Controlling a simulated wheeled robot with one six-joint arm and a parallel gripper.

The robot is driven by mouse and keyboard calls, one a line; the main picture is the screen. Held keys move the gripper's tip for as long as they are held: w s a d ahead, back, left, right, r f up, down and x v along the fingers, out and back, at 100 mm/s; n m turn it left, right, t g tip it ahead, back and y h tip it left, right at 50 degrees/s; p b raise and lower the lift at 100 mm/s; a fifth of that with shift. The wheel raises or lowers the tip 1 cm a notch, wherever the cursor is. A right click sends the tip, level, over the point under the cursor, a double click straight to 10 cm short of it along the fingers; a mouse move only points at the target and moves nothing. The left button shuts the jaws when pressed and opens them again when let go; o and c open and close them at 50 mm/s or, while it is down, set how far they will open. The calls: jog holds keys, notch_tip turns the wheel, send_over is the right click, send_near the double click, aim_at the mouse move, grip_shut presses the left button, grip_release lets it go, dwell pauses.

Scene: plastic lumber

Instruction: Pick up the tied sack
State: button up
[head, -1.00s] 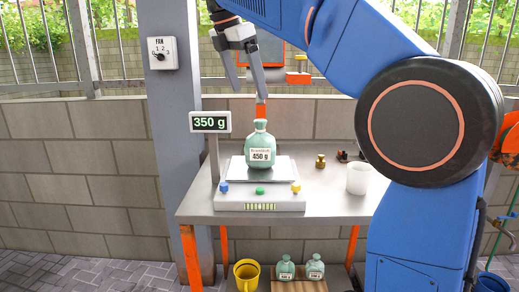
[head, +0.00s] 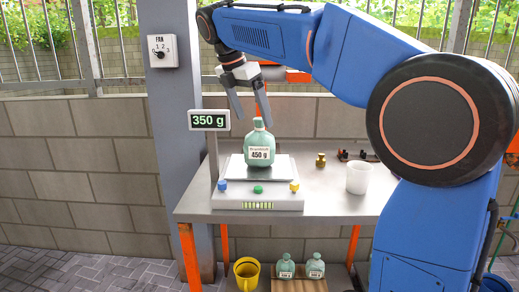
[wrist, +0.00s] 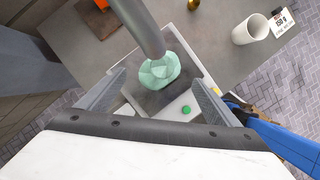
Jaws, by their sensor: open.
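The tied sack (head: 259,147) is pale green with a knotted neck and a label reading 450 g. It stands upright on the plate of the scale (head: 257,196), whose display (head: 209,120) reads 350 g. My gripper (head: 252,115) is open, just above the sack, with its fingers pointing down. In the wrist view the sack (wrist: 160,74) lies beyond and between the two spread fingers (wrist: 158,95). A grey post partly covers the sack there. The fingers do not appear to grip anything.
The scale stands on a grey table (head: 320,205). A white cup (head: 358,178) and a brass weight (head: 320,160) stand to its right. Below are a yellow bucket (head: 246,274) and two smaller sacks (head: 286,267). A grey pillar (head: 175,110) rises at the left.

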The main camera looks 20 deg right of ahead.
aim_at(260, 126)
jog(key=x, duration=0.2)
jog(key=d+x, duration=0.1)
jog(key=x, duration=0.1)
jog(key=shift+w+d+f, duration=0.1)
jog(key=shift+f, duration=0.05)
jog(key=shift+w+d+f, duration=0.15)
jog(key=shift+d+f, duration=0.05)
jog(key=shift+f, duration=0.35)
jog(key=shift+c, duration=0.3)
